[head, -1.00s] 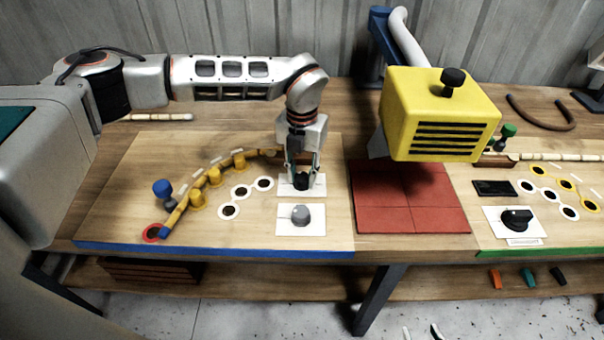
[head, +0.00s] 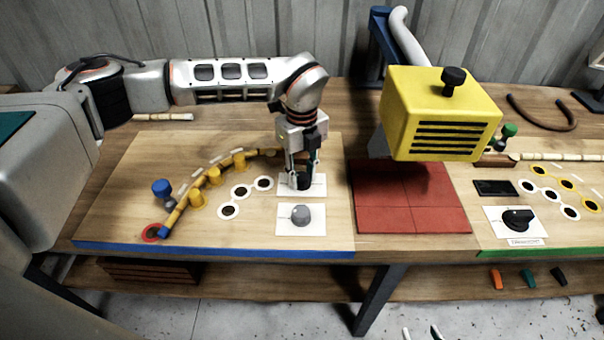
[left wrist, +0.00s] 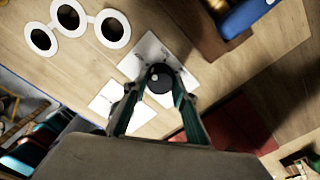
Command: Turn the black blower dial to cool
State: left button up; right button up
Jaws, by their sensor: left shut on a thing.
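A black dial (head: 304,182) sits on a white plate (head: 319,188) on the left board. My left gripper (head: 303,176) points down at it, with its fingers shut on the dial's sides. The left wrist view also shows the round black dial (left wrist: 159,78) between the two fingertips (left wrist: 158,88). Marks on its white plate are too small to read. A white dot shows on the dial's edge in that view.
A grey knob (head: 301,214) on a white plate is just in front. A yellow vented box (head: 440,112) hangs to the right above red tiles (head: 412,205). Another black dial (head: 516,218) is on the right board. Yellow pegs and a curved rattan rod lie left.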

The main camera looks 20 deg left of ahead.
aim_at(302, 176)
pick_arm(q)
jog(key=shift+n, duration=1)
jog(key=o, duration=1.1)
jog(key=shift+r, duration=0.1)
notch_tip(302, 176, up, 12)
